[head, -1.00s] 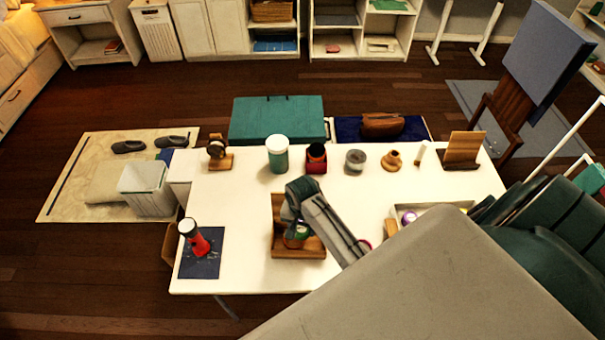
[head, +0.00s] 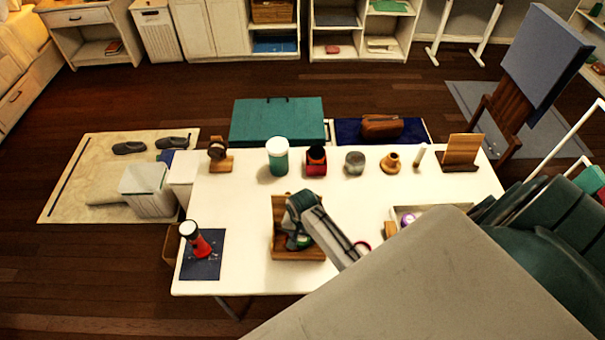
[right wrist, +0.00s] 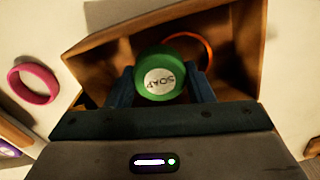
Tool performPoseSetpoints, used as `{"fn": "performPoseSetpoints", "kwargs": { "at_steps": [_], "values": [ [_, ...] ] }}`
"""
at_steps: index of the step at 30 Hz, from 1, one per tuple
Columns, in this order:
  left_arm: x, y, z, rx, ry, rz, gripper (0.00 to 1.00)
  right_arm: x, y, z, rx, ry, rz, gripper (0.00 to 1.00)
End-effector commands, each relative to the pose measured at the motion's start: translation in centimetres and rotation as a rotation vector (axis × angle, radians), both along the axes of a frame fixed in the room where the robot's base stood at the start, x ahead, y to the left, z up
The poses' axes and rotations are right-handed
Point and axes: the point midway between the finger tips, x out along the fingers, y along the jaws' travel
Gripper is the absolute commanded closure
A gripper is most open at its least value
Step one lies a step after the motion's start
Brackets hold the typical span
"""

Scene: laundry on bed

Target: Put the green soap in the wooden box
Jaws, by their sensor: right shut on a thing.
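The green soap (right wrist: 160,78) is a round green piece with a white label reading SOAP. My right gripper (right wrist: 163,90) is shut on it, with a blue finger on either side. The wooden box (head: 281,207) stands on the white table, and its brown walls fill the upper part of the right wrist view (right wrist: 108,50). The right gripper (head: 297,238) holds the soap at the box's opening; I cannot tell whether the soap touches the bottom. A little green of the soap shows below the gripper in the head view. My left gripper is not in view.
An orange ring (right wrist: 207,46) shows in the box behind the soap. A pink ring (right wrist: 33,83) lies on the table beside the box. A red flashlight-like object (head: 200,243) stands on a dark mat at left. A jar (head: 277,156) and several items line the back edge.

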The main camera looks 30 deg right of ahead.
Motion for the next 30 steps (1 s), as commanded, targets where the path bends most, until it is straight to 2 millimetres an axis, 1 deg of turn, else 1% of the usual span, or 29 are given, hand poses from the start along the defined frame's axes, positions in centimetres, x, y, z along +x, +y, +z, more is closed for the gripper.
{"fn": "performPoseSetpoints", "kwargs": {
  "at_steps": [1, 3, 4, 12, 14, 16, 20, 27, 30],
  "values": [
    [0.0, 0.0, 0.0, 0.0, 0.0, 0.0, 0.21, 0.0, 0.0, 0.0, 0.0, 0.0, 0.0, 0.49],
    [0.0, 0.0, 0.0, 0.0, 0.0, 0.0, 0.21, 0.0, 0.0, 0.0, 0.0, 0.0, 0.0, 0.35],
    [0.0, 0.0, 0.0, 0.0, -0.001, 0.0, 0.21, 0.0, 0.0, 0.0, 0.0, 0.0, 0.0, 0.31],
    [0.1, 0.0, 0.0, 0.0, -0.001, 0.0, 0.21, 0.0, 0.0, 0.1, 0.001, -0.001, 0.0, 0.31],
    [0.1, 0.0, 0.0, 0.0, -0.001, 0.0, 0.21, 0.0, 0.0, 0.3, 0.0, -0.001, 0.0, 0.31],
    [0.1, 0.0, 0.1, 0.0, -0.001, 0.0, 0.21, 0.1, 0.0, 1.0, -0.001, -0.002, 0.0, 0.31],
    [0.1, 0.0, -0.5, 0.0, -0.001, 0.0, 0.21, 0.2, 0.0, 2.8, 0.0, -0.006, 0.0, 0.31],
    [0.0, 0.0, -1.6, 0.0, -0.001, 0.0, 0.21, 0.2, 0.0, 8.1, 0.0, -0.006, 0.001, 0.31],
    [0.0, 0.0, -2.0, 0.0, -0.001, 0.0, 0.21, 0.1, 0.0, 10.1, 0.001, -0.005, 0.001, 0.31]
  ]
}}
